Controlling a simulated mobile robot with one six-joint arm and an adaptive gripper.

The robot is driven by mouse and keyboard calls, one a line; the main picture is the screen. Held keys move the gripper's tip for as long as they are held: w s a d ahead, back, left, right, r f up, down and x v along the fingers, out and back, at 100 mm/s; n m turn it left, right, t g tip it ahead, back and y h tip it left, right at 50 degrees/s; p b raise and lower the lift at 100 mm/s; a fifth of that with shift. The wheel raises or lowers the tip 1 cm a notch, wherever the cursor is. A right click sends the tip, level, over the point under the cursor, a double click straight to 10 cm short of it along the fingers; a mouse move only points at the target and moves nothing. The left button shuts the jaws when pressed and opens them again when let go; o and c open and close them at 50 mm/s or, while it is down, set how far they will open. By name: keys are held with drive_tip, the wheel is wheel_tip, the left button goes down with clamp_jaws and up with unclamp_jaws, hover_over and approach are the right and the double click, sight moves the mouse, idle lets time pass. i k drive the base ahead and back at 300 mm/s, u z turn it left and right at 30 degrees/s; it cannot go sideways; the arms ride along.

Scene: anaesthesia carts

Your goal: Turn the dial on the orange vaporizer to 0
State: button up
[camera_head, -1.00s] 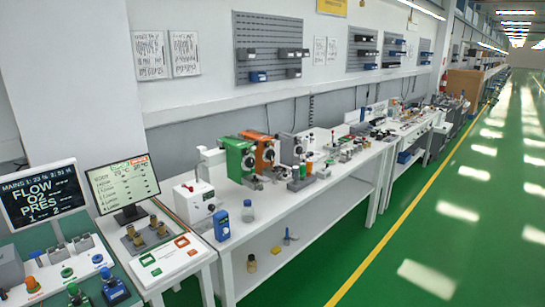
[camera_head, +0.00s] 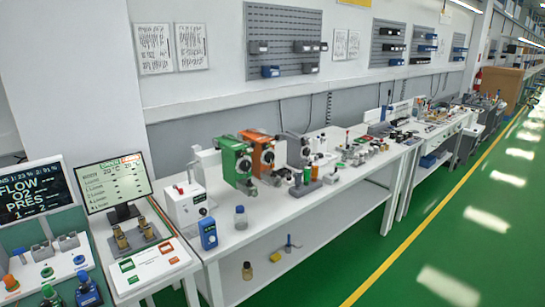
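The orange vaporizer (camera_head: 259,150) stands on the long white bench, just right of and partly behind the green vaporizer (camera_head: 231,161). A round dial (camera_head: 268,157) shows on its front; its marks are too small to read. A grey unit (camera_head: 297,150) stands to its right. My gripper and arm are not in view, so the gripper's state is hidden.
The white bench (camera_head: 222,275) has a lower shelf. A white box (camera_head: 185,203), a blue device (camera_head: 208,231) and a clear bottle (camera_head: 240,217) stand in front of the vaporizers. The green floor (camera_head: 440,215) to the right is clear.

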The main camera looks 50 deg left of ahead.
sight(270, 156)
drive_tip(key=u, duration=0.15)
drive_tip(key=i, duration=0.75)
drive_tip(key=u, duration=0.6)
drive_tip(key=i, duration=0.5)
drive_tip(key=u, duration=0.75)
drive_tip(key=i, duration=0.5)
drive_tip(key=u, duration=0.35)
drive_tip(key=k, duration=0.9)
drive_tip(key=u, duration=0.15)
drive_tip(key=i, duration=0.3)
drive_tip(key=z, duration=0.05)
